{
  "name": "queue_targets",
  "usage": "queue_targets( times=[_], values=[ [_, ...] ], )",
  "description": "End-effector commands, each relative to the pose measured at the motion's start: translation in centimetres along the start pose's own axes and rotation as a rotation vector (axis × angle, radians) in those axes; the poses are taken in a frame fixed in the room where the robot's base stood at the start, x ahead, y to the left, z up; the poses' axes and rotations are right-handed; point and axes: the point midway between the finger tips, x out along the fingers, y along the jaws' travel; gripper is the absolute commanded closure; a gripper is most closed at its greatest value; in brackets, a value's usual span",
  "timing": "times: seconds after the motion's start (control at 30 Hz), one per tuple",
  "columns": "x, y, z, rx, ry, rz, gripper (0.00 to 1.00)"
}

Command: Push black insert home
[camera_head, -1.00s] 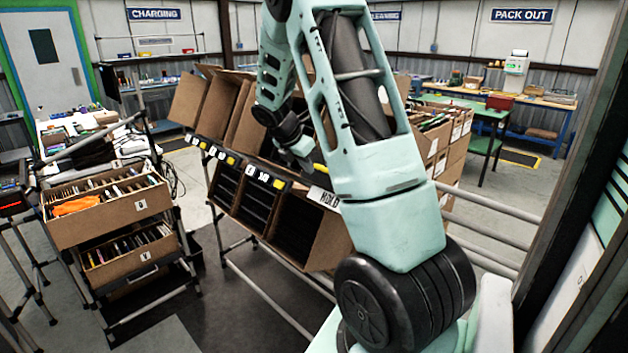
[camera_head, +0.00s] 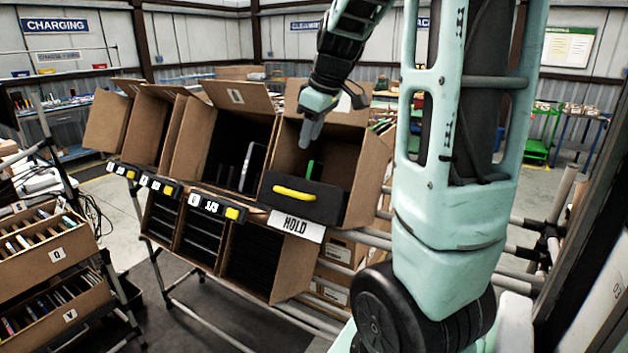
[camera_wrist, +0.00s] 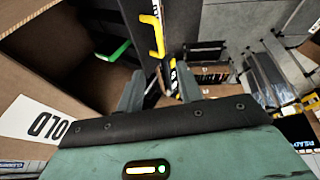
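The black insert (camera_head: 318,205) with a yellow handle (camera_head: 294,192) stands across the lower front of the tilted carton (camera_head: 368,180) above the HOLD label (camera_head: 297,224). A green item (camera_head: 314,168) shows behind it inside the carton. My gripper (camera_head: 312,134) is above and behind the insert, over the carton's opening, apart from the handle. In the wrist view my gripper (camera_wrist: 160,88) has its two fingers apart with nothing held between them. The yellow handle (camera_wrist: 156,36) and the green item (camera_wrist: 113,52) lie beyond the fingertips there. How deep the insert sits is unclear.
More tilted cartons (camera_head: 222,135) stand open to the left, one holding a grey-edged item (camera_head: 251,168). Lower cartons with black slots (camera_head: 262,262) sit below the display strip (camera_head: 212,208). Filed boxes (camera_head: 45,245) stand at far left. Floor is open between them.

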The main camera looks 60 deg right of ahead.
Motion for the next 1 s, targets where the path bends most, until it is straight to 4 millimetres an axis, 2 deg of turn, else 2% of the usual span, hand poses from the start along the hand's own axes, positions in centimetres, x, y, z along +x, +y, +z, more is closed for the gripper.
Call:
queue_targets(
  times=[0.13, 0.27, 0.8, 1.0],
  values=[
    [-0.4, -0.4, -0.4, 0.061, 0.044, -0.013, 0.64],
    [1.0, -0.5, -0.5, 0.062, 0.042, -0.015, 0.64],
    [12.0, -0.5, -0.8, 0.061, 0.038, -0.014, 0.64],
    [15.1, -0.5, -0.9, 0.060, 0.040, -0.013, 0.64]
  ],
)
